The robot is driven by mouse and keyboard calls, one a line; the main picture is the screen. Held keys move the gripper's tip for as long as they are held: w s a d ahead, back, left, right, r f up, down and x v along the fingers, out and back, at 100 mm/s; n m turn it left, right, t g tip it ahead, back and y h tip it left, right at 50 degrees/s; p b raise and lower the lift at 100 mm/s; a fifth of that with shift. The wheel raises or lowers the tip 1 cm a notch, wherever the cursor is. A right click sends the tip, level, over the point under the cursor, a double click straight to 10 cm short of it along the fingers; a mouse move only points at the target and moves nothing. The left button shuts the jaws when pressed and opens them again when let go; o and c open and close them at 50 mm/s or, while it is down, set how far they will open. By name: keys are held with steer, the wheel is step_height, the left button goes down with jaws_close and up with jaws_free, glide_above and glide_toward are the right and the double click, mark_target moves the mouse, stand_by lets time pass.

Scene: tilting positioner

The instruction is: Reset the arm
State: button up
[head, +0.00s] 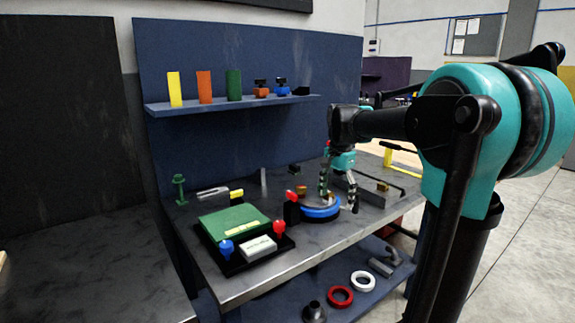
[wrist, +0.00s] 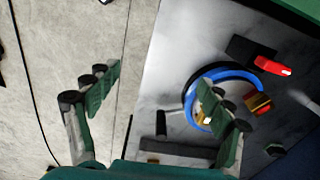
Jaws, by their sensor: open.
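My gripper (head: 338,184) is open and empty above the right part of the workbench (head: 240,286), in the head view. Its two green-padded fingers stand wide apart in the wrist view (wrist: 160,98). A round positioner with a blue ring (head: 320,212) stands on the bench just left of and below my gripper. In the wrist view the blue ring (wrist: 192,92) lies behind the right finger, which hides part of it. Brass-coloured blocks (wrist: 257,103) sit at the ring. A red-handled clamp (wrist: 270,65) is beside it.
A black tilting fixture with a green plate (head: 235,222), a white block (head: 258,247) and blue and red knobs stands at the bench's front left. A shelf (head: 230,104) holds coloured blocks behind. Red and white rings (head: 340,297) lie on the lower shelf. Floor is free at right.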

steer(key=s+d+f+n+t, duration=0.2)
steer(key=s+f+n, duration=0.3)
steer(key=s+f, duration=0.5)
steer(key=s+d+f+n+t, duration=0.1)
steer(key=s+f+n, duration=0.4)
steer(key=s+f, duration=0.6)
steer(key=shift+d+f+t, duration=0.4)
steer(key=shift+f+t, duration=0.1)
steer(key=shift+f, duration=0.25)
